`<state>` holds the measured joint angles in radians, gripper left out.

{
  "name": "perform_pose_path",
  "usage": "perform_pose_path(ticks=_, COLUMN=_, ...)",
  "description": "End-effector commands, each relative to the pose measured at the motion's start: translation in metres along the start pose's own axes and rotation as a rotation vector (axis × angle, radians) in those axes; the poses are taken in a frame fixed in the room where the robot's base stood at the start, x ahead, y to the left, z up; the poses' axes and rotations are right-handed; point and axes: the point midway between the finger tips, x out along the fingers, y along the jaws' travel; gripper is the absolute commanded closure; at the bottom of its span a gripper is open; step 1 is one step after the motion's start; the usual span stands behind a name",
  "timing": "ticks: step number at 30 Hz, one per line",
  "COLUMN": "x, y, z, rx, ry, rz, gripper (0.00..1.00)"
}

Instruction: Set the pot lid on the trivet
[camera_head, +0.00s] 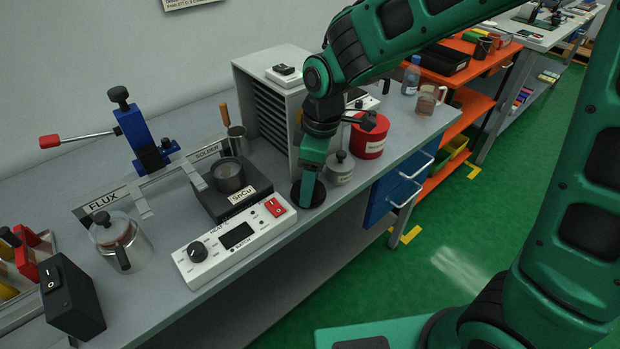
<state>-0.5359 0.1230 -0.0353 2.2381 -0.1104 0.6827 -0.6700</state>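My gripper (308,188) points down at the bench's front edge, right of the heater control box. Its green fingers overlap a dark round disc (320,197) on or just above the bench top. I cannot tell whether this disc is the trivet, the pot lid, or one over the other. The finger gap is seen edge-on, so I cannot tell if the gripper is open or shut. The small metal solder pot (231,178) sits open on a dark block labelled SnCu (247,196), left of my gripper. No other clear lid or trivet shows near it.
A lidded metal can (340,172) and a red tin (370,138) stand just right of my gripper. The white control box (236,243) lies to its left. A grey cabinet (262,95) stands behind. A lidded flux jug (122,246) is farther left.

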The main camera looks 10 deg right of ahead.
Motion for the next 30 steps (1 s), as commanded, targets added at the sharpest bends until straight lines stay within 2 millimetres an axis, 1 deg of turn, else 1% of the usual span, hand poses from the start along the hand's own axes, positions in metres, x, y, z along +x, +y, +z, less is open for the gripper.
perform_pose_path(ticks=10, x=0.0036, y=-0.0002, z=0.0005, rx=0.0, ry=-0.001, rz=0.0, gripper=0.64)
perform_pose_path(ticks=11, x=0.0036, y=-0.0001, z=0.0005, rx=0.0, ry=0.0, rz=0.0, gripper=0.36)
perform_pose_path(ticks=12, x=0.0035, y=-0.0001, z=0.0004, rx=0.0, ry=0.0, rz=0.0, gripper=0.26)
perform_pose_path(ticks=13, x=0.0035, y=-0.0001, z=0.0004, rx=0.0, ry=0.0, rz=0.0, gripper=0.19)
perform_pose_path(ticks=19, x=0.0035, y=-0.0002, z=0.0002, rx=-0.001, ry=0.0, rz=0.0, gripper=0.19)
perform_pose_path(ticks=20, x=0.0035, y=-0.0002, z=0.0003, rx=-0.001, ry=0.0, rz=0.0, gripper=0.16)
perform_pose_path(ticks=21, x=0.0034, y=0.0, z=0.0007, rx=0.0, ry=0.0, rz=0.0, gripper=0.07)
perform_pose_path(ticks=22, x=0.0034, y=0.0, z=0.0009, rx=0.0, ry=0.0, rz=0.0, gripper=0.0)
perform_pose_path(ticks=30, x=0.0029, y=-0.0001, z=0.0006, rx=-0.001, ry=0.0, rz=0.0, gripper=0.0)
